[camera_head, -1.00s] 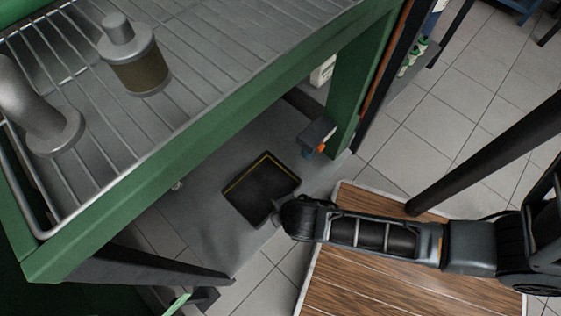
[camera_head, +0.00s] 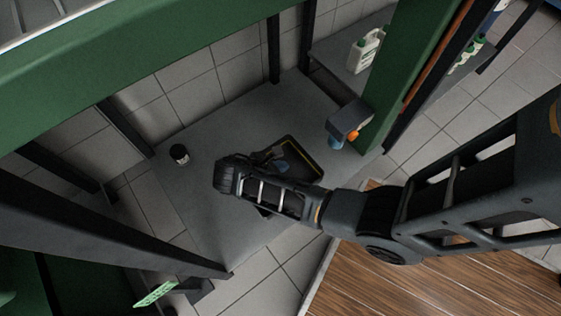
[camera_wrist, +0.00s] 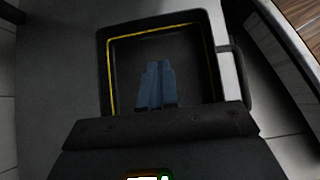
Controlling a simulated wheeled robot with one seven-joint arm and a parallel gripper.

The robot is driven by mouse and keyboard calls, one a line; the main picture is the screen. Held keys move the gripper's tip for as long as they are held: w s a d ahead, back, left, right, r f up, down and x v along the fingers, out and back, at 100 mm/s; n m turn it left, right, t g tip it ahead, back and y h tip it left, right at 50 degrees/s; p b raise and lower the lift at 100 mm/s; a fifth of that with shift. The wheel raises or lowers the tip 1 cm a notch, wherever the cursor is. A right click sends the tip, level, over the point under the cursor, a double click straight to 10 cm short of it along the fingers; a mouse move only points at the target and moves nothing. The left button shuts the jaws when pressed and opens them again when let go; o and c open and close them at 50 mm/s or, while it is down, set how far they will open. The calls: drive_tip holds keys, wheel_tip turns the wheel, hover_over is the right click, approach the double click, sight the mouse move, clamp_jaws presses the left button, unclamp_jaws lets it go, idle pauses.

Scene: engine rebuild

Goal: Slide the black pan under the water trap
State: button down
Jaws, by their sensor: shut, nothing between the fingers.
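The black pan (camera_head: 309,161), a shallow tray with a yellow line inside its rim, lies on the grey lower shelf, partly hidden by my arm. In the wrist view the pan (camera_wrist: 102,60) fills the middle, with a handle on its right side. My gripper (camera_wrist: 157,66) is shut and empty, its blue fingers over the pan's inside; I cannot tell whether they touch it. In the head view my wrist hides most of the gripper. What looks like the water trap (camera_head: 348,120), a grey box with an orange knob and bluish bowl, is on the green post, right of and behind the pan.
A small dark can (camera_head: 179,154) stands on the lower shelf (camera_head: 215,120) to the left. A white jug (camera_head: 364,52) stands at the back right. Green bench beams and dark legs frame the space. A wooden-topped surface (camera_head: 400,290) is at the front right.

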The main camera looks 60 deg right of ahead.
sight(309, 156)
drive_tip(key=b+x, duration=0.3)
drive_tip(key=x, duration=0.4)
drive_tip(key=shift+f, duration=0.2)
drive_tip(key=shift+s+d+r+b, duration=0.1)
drive_tip(key=shift+s+d+b, duration=0.15)
drive_tip(key=shift+d, duration=0.3)
drive_tip(key=shift+s+d+r+b, duration=0.1)
drive_tip(key=shift+s+d+b, duration=0.1)
drive_tip(key=shift+d, duration=0.35)
drive_tip(key=shift+s+d+r, duration=0.1)
drive_tip(key=shift+s+d, duration=0.15)
drive_tip(key=shift+d, duration=0.4)
drive_tip(key=shift+s+d+r+p, duration=0.2)
drive_tip(key=shift+d+p, duration=0.1)
drive_tip(key=shift+d, duration=0.1)
drive_tip(key=d+p, duration=0.1)
drive_tip(key=d, duration=0.1)
drive_tip(key=s+d, duration=0.1)
drive_tip(key=s+d+p, duration=0.1)
drive_tip(key=d, duration=0.1)
drive_tip(key=shift+s+d+p, duration=0.15)
drive_tip(key=shift+d+p, duration=0.15)
drive_tip(key=shift+p, duration=0.05)
drive_tip(key=shift+s+d+f, duration=0.1)
drive_tip(key=shift+d+f, duration=0.1)
drive_tip(key=shift+d, duration=0.05)
